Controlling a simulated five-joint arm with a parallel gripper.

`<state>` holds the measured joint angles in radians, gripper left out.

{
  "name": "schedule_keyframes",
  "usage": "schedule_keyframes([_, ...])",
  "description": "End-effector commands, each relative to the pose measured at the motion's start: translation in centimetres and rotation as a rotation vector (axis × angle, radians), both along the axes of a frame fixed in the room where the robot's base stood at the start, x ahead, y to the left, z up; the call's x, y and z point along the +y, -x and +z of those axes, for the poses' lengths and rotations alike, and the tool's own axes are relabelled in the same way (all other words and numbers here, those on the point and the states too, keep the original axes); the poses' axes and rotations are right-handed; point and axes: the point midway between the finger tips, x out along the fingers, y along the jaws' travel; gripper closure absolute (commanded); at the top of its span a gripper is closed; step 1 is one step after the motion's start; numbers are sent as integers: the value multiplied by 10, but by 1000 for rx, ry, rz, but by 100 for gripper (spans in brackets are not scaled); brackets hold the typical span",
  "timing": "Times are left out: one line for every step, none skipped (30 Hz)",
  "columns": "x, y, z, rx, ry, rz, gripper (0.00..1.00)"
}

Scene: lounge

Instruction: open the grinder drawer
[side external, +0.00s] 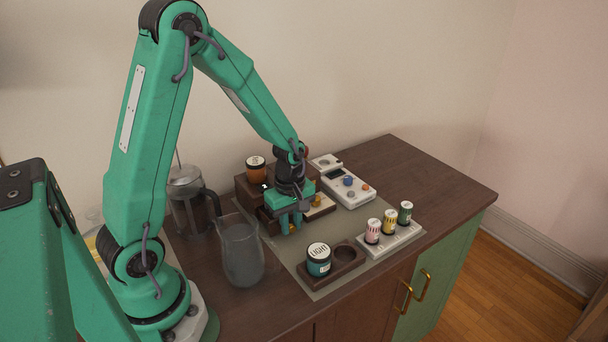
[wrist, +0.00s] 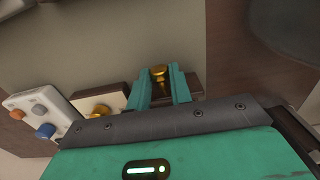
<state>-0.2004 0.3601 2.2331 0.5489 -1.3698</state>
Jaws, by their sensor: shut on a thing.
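The grinder appears to be the dark wooden box unit (side external: 243,192) at the back of the counter in the side view. My gripper (side external: 290,222) points down at its front. In the wrist view my gripper (wrist: 160,80) has its two teal fingers on either side of a brass knob (wrist: 160,72), shut on it. Behind the knob is a dark wooden front (wrist: 192,84). A second brass knob (wrist: 98,110) sits on a pale front beside it, clear of the fingers. My gripper hides much of the fronts in the side view, so how far the drawer stands out is unclear.
An orange jar (side external: 256,170) stands on the box. A glass pitcher (side external: 241,252) and a French press (side external: 187,198) are left. A teal jar (side external: 318,262) sits in a wooden holder in front. A white dial panel (side external: 346,186) and a rack of small tins (side external: 392,240) are right.

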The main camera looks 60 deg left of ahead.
Motion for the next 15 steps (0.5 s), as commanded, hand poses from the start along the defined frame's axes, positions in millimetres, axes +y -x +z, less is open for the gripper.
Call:
schedule_keyframes([-2, 0, 0, -1, 0, -1, 100])
schedule_keyframes([-2, 0, 0, -1, 0, -1, 100])
schedule_keyframes([-3, 0, 0, -1, 0, 0, 100])
schedule_keyframes([-2, 0, 0, -1, 0, 0, 100])
schedule_keyframes([-2, 0, 0, -1, 0, 0, 100])
schedule_keyframes([-2, 0, 0, -1, 0, 0, 100])
schedule_keyframes([-2, 0, 0, -1, 0, 0, 100])
schedule_keyframes([-2, 0, 0, -1, 0, 0, 100])
schedule_keyframes([-2, 0, 0, -1, 0, 1, 100])
schedule_keyframes([-2, 0, 0, -1, 0, 1, 77])
schedule_keyframes([-2, 0, 0, -1, 0, 1, 71])
schedule_keyframes([-2, 0, 0, -1, 0, 1, 64])
schedule_keyframes([-2, 0, 0, -1, 0, 1, 58])
schedule_keyframes([-2, 0, 0, -1, 0, 1, 58])
schedule_keyframes([-2, 0, 0, -1, 0, 1, 58])
